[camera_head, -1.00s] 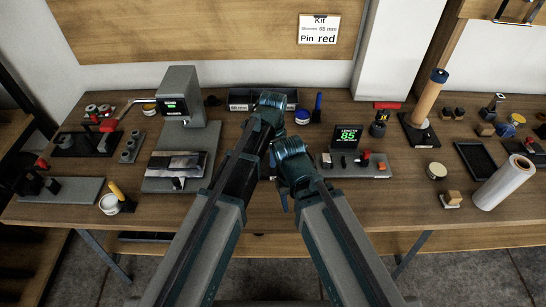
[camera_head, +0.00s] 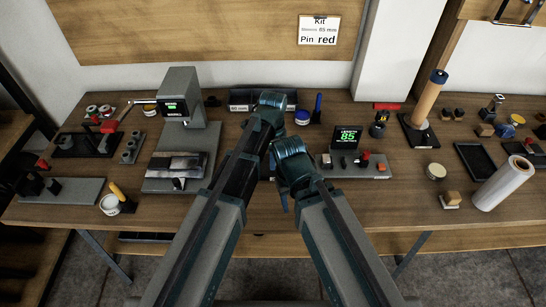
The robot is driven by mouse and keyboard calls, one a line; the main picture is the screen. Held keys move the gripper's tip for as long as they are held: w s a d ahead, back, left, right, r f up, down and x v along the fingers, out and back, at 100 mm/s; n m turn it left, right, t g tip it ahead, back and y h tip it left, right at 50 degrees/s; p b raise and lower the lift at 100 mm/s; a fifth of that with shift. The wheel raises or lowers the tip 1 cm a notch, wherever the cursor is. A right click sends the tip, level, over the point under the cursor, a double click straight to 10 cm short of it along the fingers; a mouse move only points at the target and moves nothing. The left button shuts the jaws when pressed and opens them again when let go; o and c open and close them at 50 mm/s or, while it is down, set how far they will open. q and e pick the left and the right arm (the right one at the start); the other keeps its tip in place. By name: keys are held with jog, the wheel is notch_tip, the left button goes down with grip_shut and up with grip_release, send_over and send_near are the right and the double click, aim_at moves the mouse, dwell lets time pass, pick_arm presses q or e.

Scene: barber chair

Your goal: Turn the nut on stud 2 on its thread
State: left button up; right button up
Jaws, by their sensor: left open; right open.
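My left arm reaches up the middle of the bench, and its gripper end (camera_head: 270,102) is in front of the dark bin at the back. My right gripper (camera_head: 285,190) is lower and just to the right, close beside the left arm. I see nothing held in either one. I cannot make out stud 2 or its nut; the bench area under and behind my two arms is covered by them.
A grey press-like device (camera_head: 182,100) stands left of my arms. A small display reading 85 (camera_head: 347,137) stands on a grey base at right. A dark bin (camera_head: 240,97), a blue-lidded jar (camera_head: 302,117) and a blue-handled tool (camera_head: 317,106) are behind.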

pick_arm(q)
notch_tip(320, 180, up, 14)
jog(key=p, duration=1.3)
jog(key=shift+f, duration=0.25)
jog(key=s+a+n, duration=0.6)
jog(key=a+n, duration=0.2)
jog(key=n, duration=0.1)
jog(key=s+a+n, duration=0.6)
jog(key=a+n, duration=0.3)
jog(key=s+d+m+y, duration=0.1)
jog(key=s+d+m, duration=0.2)
jog(key=d, duration=0.8)
jog(key=shift+s, duration=1.1)
